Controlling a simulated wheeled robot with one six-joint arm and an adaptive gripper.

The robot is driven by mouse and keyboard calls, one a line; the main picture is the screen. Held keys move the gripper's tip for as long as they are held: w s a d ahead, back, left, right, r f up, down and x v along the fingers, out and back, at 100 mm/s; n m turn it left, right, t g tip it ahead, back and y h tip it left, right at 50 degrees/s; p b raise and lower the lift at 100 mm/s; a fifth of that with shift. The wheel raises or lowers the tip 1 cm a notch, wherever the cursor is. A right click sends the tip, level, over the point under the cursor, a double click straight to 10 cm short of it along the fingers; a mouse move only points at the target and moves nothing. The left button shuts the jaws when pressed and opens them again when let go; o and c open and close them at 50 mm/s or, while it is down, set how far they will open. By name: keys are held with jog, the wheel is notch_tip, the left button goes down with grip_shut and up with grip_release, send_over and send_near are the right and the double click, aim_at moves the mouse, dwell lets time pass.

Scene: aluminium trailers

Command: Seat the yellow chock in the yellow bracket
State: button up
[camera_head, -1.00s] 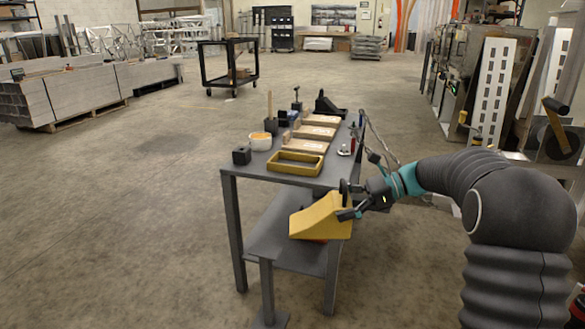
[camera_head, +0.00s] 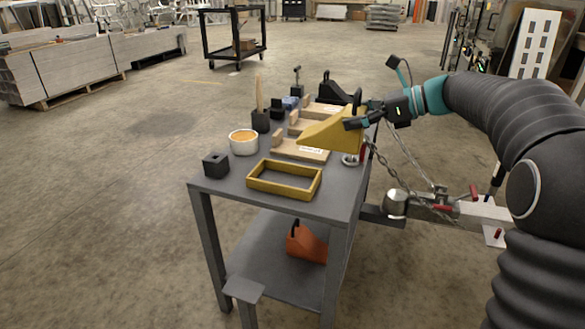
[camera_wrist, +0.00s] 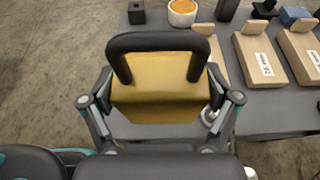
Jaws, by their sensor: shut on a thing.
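The yellow chock (camera_head: 337,129) is a wedge with a black handle on top. My gripper (camera_head: 354,112) is shut on it and holds it above the right side of the grey table. In the wrist view the chock (camera_wrist: 160,88) sits between the two fingers of my gripper (camera_wrist: 160,102), its black loop handle upright. The yellow bracket (camera_head: 267,190) is an empty rectangular frame lying flat near the table's front edge. It is to the left of and below the chock in the head view. The bracket cannot be made out in the wrist view.
The table (camera_head: 224,189) also holds a black block (camera_head: 215,165), a white tub (camera_head: 243,143), wooden blocks (camera_head: 300,150) and a black chock (camera_head: 331,92). An orange chock (camera_head: 306,245) is on the lower shelf. A trailer coupler with chains (camera_head: 425,205) juts out right of the table.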

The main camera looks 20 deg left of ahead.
jog(key=shift+w+a, duration=0.15)
jog(key=shift+w, duration=0.05)
jog(key=s+a+f+b, duration=0.1)
jog(key=s+a+f, duration=0.1)
jog(key=a, duration=0.3)
jog(key=s+a+f+b, duration=0.1)
jog(key=s+a+f, duration=0.1)
jog(key=a+f, duration=0.3)
jog(key=shift+s+a, duration=0.2)
jog(key=shift+s, duration=0.15)
jog(key=shift+f+b, duration=0.65)
jog(key=shift+f, duration=1.45)
jog(key=shift+c, duration=0.4)
jog(key=o, duration=1.5)
jog(key=shift+s+a+f, duration=0.1)
jog(key=shift+a, duration=0.1)
jog(key=shift+d+r, duration=0.35)
jog(key=shift+d, duration=0.15)
jog(key=p+v, duration=0.1)
jog(key=v, duration=1)
jog(key=shift+d, duration=0.2)
